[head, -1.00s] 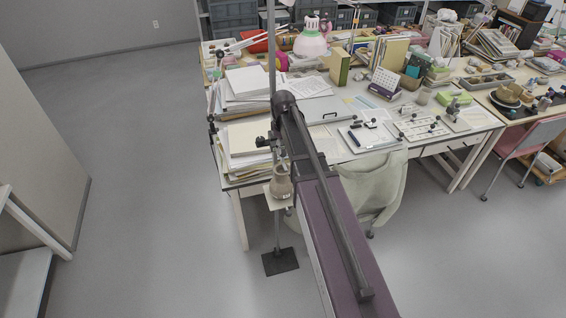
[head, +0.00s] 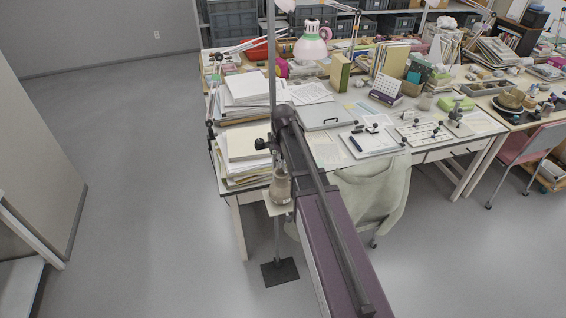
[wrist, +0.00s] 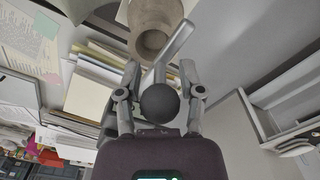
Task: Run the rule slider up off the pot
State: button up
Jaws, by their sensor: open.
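A tall upright rule (head: 272,85) stands on a dark base plate on the floor in the head view. A dark slider (head: 263,144) with a knob sits on it, above the small grey-brown pot (head: 281,186), which rests on a pale support. In the wrist view the pot's round mouth (wrist: 152,42) shows at the top. A dark round knob (wrist: 159,103) lies between the open fingers of my gripper (wrist: 160,88), with a pale metal bar behind it. Whether the fingers touch the knob I cannot tell.
A cluttered desk stands behind, with paper stacks (head: 250,145), a closed grey case (head: 322,116) and a pink lamp (head: 311,42). A chair draped with a pale green garment (head: 372,195) is just right of my arm. The floor at left is clear.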

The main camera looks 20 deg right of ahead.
grip_shut()
dwell(0.3)
notch_tip(320, 180, up, 8)
jog(key=p, duration=0.8)
jog(key=shift+r, duration=0.2)
grip_release()
jog(key=shift+f, duration=0.2)
